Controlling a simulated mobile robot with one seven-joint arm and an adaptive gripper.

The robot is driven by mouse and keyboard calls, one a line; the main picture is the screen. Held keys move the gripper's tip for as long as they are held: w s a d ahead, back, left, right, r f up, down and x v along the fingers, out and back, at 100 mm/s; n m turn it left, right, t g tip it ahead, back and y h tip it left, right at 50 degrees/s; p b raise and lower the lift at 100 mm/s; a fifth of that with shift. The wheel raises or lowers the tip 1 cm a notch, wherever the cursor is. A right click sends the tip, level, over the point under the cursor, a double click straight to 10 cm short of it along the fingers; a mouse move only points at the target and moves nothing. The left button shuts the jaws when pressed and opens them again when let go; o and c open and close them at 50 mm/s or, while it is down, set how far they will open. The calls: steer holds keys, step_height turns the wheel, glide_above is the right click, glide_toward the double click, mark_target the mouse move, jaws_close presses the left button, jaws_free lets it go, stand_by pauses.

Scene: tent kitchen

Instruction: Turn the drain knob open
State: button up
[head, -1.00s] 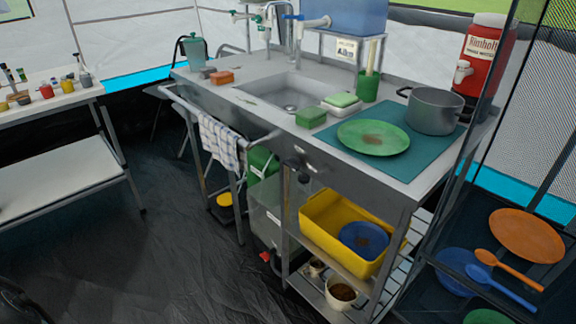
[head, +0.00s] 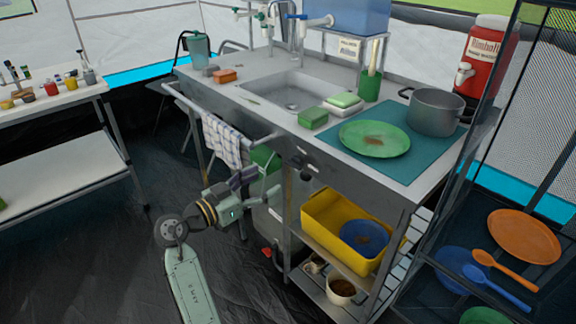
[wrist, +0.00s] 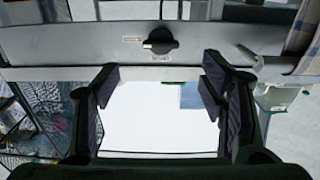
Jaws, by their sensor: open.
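The drain knob (wrist: 160,40) shows in the wrist view as a dark round knob with a grip bar on a grey metal panel. The bar lies roughly sideways, with its narrow end toward the left. One small label lies left of it and another below it. My gripper (wrist: 160,82) is open and empty, its two dark fingers spread on either side of the knob's line and apart from it. In the head view my gripper (head: 265,184) is in front of the sink unit (head: 375,172), below the towel rail.
A checked towel (head: 221,139) hangs on the front rail near my gripper. A yellow tub (head: 320,220) sits on the shelf below the counter. A side table (head: 60,107) stands at the left. The dark floor (head: 100,260) is clear at the lower left.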

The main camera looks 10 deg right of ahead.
mark_target(291, 166)
steer(key=p+x, duration=0.2)
steer(key=x, duration=0.7)
steer(key=shift+w+d, duration=0.1)
steer(key=shift+d, duration=0.1)
steer(key=c, duration=1.2)
steer(key=shift+o, duration=0.2)
